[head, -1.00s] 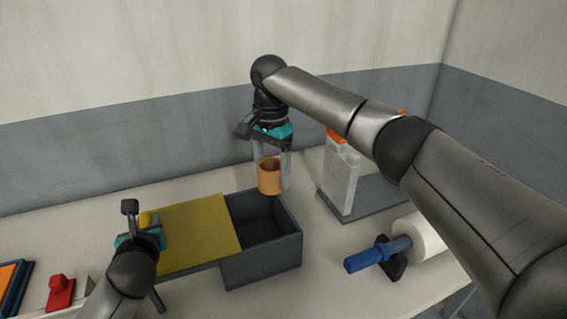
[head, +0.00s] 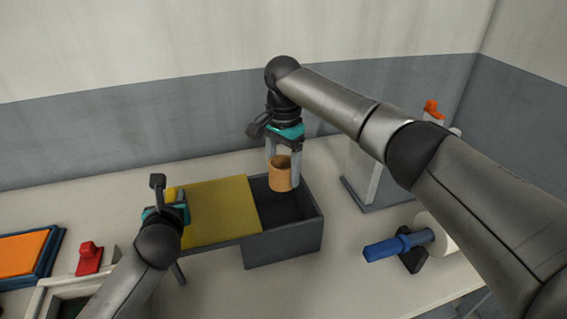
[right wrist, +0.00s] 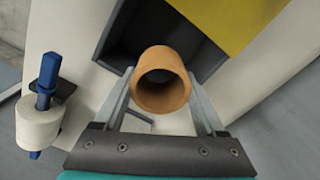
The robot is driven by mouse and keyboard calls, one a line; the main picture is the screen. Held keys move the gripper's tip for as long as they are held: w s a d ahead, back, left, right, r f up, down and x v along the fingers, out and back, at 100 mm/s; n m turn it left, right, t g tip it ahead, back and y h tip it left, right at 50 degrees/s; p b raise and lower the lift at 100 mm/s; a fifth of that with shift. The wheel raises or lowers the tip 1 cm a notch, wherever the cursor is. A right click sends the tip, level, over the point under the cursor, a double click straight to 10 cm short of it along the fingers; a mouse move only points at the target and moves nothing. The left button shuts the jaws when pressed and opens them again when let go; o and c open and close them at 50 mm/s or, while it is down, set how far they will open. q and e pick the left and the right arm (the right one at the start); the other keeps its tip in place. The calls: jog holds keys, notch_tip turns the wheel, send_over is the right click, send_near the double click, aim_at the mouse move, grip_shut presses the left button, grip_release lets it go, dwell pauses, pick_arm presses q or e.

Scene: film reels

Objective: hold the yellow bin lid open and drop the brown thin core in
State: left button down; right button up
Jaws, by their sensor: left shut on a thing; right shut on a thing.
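The dark grey bin (head: 284,245) stands on the table with its yellow lid (head: 222,208) slid to the left, leaving the right part open. My left gripper (head: 178,205) is at the lid's left end and shut on it; its fingertips are mostly hidden. The brown thin core (head: 281,174) is a short hollow tube. My right gripper (head: 283,178) is shut on it and holds it upright above the bin's opening, near the back. In the right wrist view the core (right wrist: 161,92) sits between both fingers, with the dark bin interior (right wrist: 140,25) beyond it.
A blue-handled spindle with a white roll (head: 400,246) lies right of the bin. A grey upright stand (head: 366,175) with an orange top is behind it. A red-knobbed piece (head: 89,260) and an orange-and-blue tray (head: 25,248) are at the left.

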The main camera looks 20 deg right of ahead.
pick_arm(q)
jog(key=shift+a+f, duration=0.1)
jog(key=shift+f, duration=0.1)
pick_arm(e)
jog(key=shift+f, duration=0.25)
notch_tip(320, 180, down, 6)
jog(key=shift+f, duration=0.25)
jog(key=o, duration=1.3)
jog(key=shift+r, duration=0.1)
jog(key=shift+d+r, duration=1.5)
jog(key=shift+r, duration=2.95)
jog(key=d, duration=1)
